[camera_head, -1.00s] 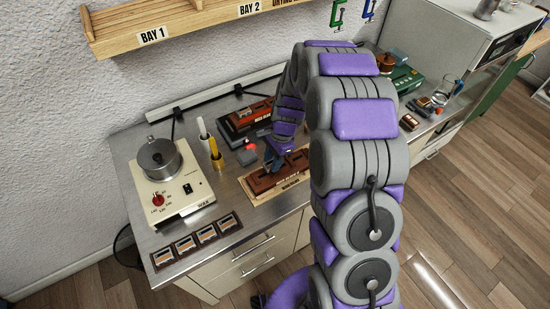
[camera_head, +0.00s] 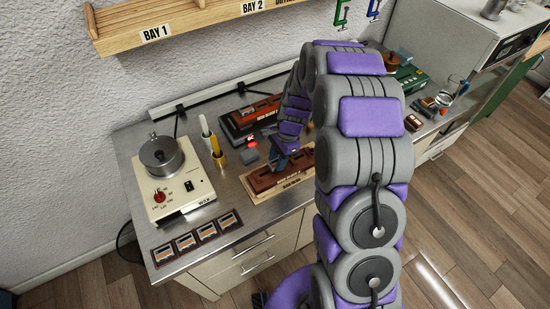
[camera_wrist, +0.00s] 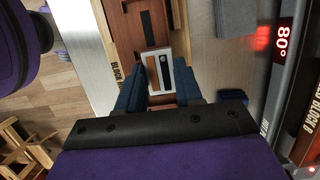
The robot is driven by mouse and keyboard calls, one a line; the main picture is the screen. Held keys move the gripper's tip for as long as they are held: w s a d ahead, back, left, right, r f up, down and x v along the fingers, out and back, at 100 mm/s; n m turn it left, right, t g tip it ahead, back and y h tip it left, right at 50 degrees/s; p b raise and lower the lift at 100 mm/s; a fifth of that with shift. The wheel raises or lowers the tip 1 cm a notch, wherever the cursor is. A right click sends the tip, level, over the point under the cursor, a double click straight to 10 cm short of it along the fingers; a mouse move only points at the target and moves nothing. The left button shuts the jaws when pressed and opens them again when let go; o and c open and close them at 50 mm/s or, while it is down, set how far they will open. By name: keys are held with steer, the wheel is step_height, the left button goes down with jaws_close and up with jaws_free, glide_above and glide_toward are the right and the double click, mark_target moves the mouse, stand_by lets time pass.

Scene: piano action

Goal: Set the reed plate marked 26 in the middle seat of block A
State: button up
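A small reed plate (camera_wrist: 158,69), pale-framed with a dark and a brown strip, lies between the blue fingers of my gripper (camera_wrist: 160,90) in the wrist view. The fingers touch or nearly touch both its sides; its number is not legible. It is over a long brown block (camera_wrist: 140,20) on a pale wooden base, and I cannot tell whether it rests in a seat. In the head view my gripper (camera_head: 279,160) is over this front block (camera_head: 263,179), hiding part of it. The block's letter is too small to read for sure.
A second reed block (camera_head: 250,118) on a dark base stands behind; its red 80° display (camera_wrist: 283,38) shows in the wrist view. A wax pot (camera_head: 160,155), candle-like sticks (camera_head: 217,152) and a dark rack of several plates (camera_head: 195,241) are to the left.

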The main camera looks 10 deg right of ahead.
steer(key=shift+o, duration=1.4)
steer(key=shift+d, duration=0.4)
steer(key=shift+o, duration=1.2)
steer(key=shift+a+r, duration=0.1)
steer(key=shift+a, duration=0.55)
steer(key=p+v, duration=0.2)
steer(key=v, duration=1.5)
steer(key=shift+d+p, duration=0.4)
